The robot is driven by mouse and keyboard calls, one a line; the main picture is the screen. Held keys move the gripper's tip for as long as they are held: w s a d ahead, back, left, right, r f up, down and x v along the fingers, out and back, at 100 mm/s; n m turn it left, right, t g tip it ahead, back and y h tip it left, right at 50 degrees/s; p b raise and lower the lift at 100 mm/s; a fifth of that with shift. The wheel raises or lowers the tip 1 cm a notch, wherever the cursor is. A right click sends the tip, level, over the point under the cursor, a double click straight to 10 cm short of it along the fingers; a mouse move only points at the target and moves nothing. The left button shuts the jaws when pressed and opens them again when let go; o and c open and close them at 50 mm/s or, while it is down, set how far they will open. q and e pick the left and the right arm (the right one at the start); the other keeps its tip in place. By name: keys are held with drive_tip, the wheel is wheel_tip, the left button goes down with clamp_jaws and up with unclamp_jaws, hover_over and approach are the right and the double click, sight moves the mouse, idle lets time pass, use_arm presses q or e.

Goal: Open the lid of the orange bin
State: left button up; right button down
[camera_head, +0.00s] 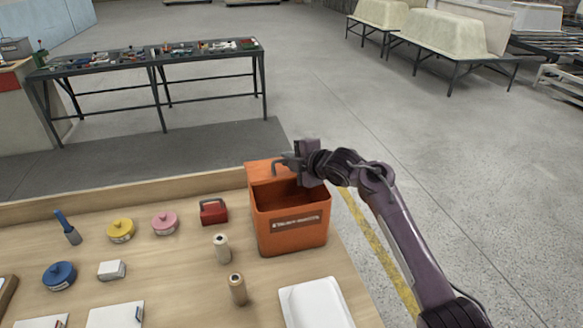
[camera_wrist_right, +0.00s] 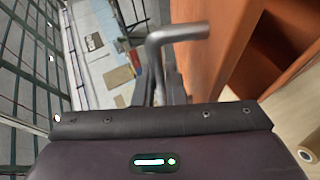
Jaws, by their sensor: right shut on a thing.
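The orange bin (camera_head: 291,238) stands at the right edge of the wooden table, its dark inside showing from above. Its lid (camera_head: 262,171) is up at the back of the bin, so the mouth is uncovered. My right gripper (camera_head: 296,158) is at the lid's upper right and shut on the grey bent handle (camera_head: 278,165). In the right wrist view the handle (camera_wrist_right: 178,34) reaches up from between the fingers, beside the orange lid (camera_wrist_right: 212,50). The fingertips are partly hidden there. My left gripper is not in view.
Two pale rolls (camera_head: 222,249) stand left of the bin, with a red case (camera_head: 213,211) behind them. Pink (camera_head: 165,223), yellow (camera_head: 121,230) and blue (camera_head: 59,275) round lidded things lie farther left. A white tray (camera_head: 316,304) lies in front of the bin.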

drive_tip(key=shift+w+a+r, duration=0.15)
drive_tip(key=shift+w+r, duration=0.6)
drive_tip(key=shift+r, duration=0.2)
drive_tip(key=shift+w+a+r, duration=0.15)
drive_tip(key=shift+w+r, duration=0.6)
drive_tip(key=shift+r, duration=0.2)
drive_tip(key=c, duration=1.5)
unclamp_jaws()
drive_tip(key=shift+f, duration=0.1)
drive_tip(key=shift+b, duration=0.3)
drive_tip(key=shift+s+d, duration=0.15)
drive_tip(key=shift+s, duration=0.05)
drive_tip(key=b+v, duration=0.2)
drive_tip(key=v, duration=0.5)
drive_tip(key=shift+s, duration=0.1)
